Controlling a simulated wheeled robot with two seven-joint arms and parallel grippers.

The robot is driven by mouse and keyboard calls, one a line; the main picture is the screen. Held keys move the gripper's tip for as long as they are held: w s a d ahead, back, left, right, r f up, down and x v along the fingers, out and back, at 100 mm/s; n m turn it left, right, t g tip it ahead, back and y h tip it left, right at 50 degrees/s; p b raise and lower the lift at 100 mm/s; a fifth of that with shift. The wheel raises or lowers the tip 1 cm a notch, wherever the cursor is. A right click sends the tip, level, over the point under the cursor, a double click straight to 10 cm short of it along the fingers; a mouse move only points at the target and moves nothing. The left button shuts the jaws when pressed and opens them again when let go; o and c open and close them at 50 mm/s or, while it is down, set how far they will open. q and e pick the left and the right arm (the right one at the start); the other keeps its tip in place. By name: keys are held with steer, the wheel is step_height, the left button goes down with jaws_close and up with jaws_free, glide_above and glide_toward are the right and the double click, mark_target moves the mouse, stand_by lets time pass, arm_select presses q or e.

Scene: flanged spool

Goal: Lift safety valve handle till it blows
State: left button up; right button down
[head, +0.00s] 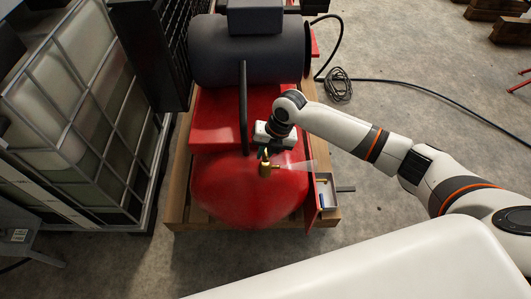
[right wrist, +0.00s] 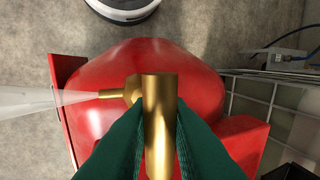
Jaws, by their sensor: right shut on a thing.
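The brass safety valve (head: 265,169) stands on top of a red tank (head: 240,200) in the head view. My right gripper (head: 264,153) is at the top of the valve. In the right wrist view the green fingers (right wrist: 159,125) of my right gripper press on both sides of an upright brass part of the valve (right wrist: 160,100). The handle's outline cannot be told apart from the fingers and brass. A pale jet (head: 298,165) streams from the valve's side nozzle, and it also shows in the right wrist view (right wrist: 35,100). My left gripper is not in view.
A dark cylinder (head: 250,50) lies behind the tank, and a black pipe (head: 243,105) rises beside the valve. A caged white container (head: 85,120) stands at the left. A small tray (head: 327,192) sits to the tank's right. A black cable (head: 420,92) crosses the floor.

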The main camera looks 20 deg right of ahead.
steer(key=shift+f+b, duration=0.55)
steer(key=shift+f, duration=0.15)
steer(key=c, duration=1)
jaws_free()
step_height(320, 180, up, 7)
steer(key=p, duration=0.6)
steer(key=shift+f, duration=0.1)
